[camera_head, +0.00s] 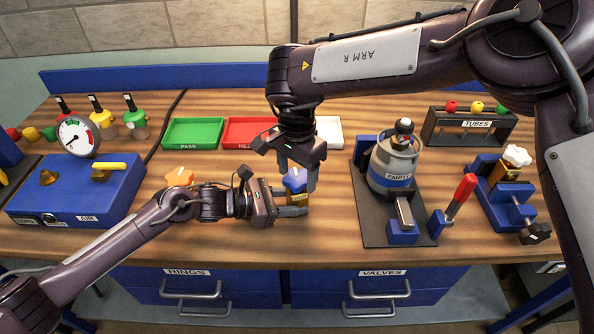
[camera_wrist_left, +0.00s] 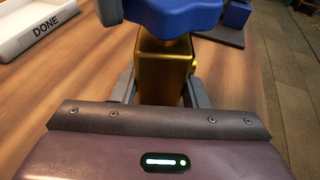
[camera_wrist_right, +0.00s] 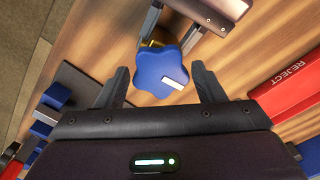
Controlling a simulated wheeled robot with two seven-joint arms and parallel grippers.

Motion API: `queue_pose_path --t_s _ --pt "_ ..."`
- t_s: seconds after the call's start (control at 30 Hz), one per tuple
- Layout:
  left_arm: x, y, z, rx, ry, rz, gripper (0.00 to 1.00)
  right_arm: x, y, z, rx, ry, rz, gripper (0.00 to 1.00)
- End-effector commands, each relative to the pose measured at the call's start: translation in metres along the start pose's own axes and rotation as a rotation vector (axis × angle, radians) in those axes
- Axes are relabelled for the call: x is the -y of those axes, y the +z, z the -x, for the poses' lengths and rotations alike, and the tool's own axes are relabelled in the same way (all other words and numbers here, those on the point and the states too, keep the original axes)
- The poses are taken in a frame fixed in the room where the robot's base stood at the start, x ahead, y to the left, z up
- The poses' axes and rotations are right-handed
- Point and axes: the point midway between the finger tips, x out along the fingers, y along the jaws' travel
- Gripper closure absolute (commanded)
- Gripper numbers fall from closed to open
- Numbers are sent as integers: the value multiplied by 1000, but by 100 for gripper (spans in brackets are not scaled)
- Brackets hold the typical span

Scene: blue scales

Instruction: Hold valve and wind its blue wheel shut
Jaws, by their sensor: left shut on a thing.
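The valve has a brass body (camera_wrist_left: 165,70) and a lobed blue wheel (camera_head: 294,180) on top with a white mark. It is near the middle of the bench. My left gripper (camera_head: 296,206) is shut on the brass body from the left, below the wheel. My right gripper (camera_head: 298,176) points down over the valve. In the right wrist view its fingers are open, one on each side of the blue wheel (camera_wrist_right: 165,72), with gaps showing. The valve's underside is hidden, so I cannot tell whether it touches the bench.
Green (camera_head: 194,133), red (camera_head: 249,132) and white (camera_head: 329,131) trays lie behind the valve. An orange wheel (camera_head: 179,177) is left, behind my left arm. A cylinder (camera_head: 395,160) on a dark stand is right. A blue gauge box (camera_head: 75,190) is far left.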

Motion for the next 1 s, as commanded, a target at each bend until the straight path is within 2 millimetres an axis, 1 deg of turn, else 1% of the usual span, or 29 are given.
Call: queue_pose_path --t_s 0.03,0.2,0.23,0.57,0.77,1.0 --pt "1 -2 -1 -2 -2 2 73 0 0 0 0 0 0 44" --pt "1 -2 -1 -2 -3 2 73 0 0 0 0 0 0 66" --pt "1 -2 -1 -2 -3 2 73 0 0 0 0 0 0 69" --pt "1 -2 -1 -2 -3 2 73 0 0 0 0 0 -50 70" --pt "1 -2 -1 -2 -3 2 73 1 0 0 1 -1 -168 70" --pt "1 -2 -1 -2 -3 2 73 1 0 0 2 -1 -384 70"
